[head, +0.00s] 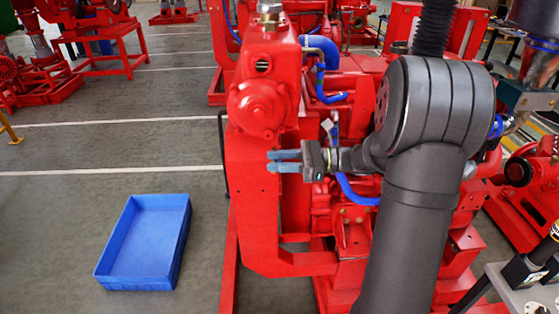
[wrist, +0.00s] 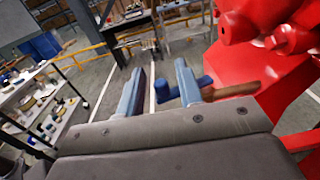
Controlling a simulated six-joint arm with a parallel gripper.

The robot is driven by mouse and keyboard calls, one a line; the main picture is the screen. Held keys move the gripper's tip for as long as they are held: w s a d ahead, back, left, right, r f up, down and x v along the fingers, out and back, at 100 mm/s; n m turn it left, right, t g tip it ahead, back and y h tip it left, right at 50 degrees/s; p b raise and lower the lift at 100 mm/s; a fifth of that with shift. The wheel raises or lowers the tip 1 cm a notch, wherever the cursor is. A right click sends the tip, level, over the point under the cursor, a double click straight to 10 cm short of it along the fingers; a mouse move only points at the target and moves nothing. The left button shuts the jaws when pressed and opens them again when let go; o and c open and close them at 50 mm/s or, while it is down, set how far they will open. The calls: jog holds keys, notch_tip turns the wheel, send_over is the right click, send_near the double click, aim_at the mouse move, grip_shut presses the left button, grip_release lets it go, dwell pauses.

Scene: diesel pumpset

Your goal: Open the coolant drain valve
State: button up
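My gripper (head: 270,161) is open in the head view. Its two blue-grey fingers point left, in front of the red pumpset (head: 262,205), below its round housing. In the wrist view my gripper (wrist: 158,76) shows a clear gap with nothing held between the fingers. A small valve-like part with a blue handle (wrist: 168,94) and a brownish stem (wrist: 232,90) reaches out from the red machine's side. The right finger hides its middle. The blue end shows in the gap, apart from the left finger; I cannot tell if it touches the right one. I cannot make out the valve in the head view.
A blue tray (head: 147,240) lies on the floor left of the pumpset, with clear floor around it. Blue hoses (head: 322,55) run along the machine near my arm. A shelf with parts (wrist: 45,105) and a yellow rail (wrist: 95,55) stand farther off.

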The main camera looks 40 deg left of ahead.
grip_shut()
jog(key=shift+s+a+m+t+y, duration=0.2)
jog(key=shift+s+m+t+y, duration=0.05)
jog(key=shift+m+t+y, duration=0.55)
jog(key=shift+s+a+m+t+y, duration=0.2)
jog(key=shift+m+t+y, duration=0.35)
jog(key=shift+t, duration=0.35)
grip_release()
jog(key=shift+d, duration=0.1)
jog(key=v, duration=1.7)
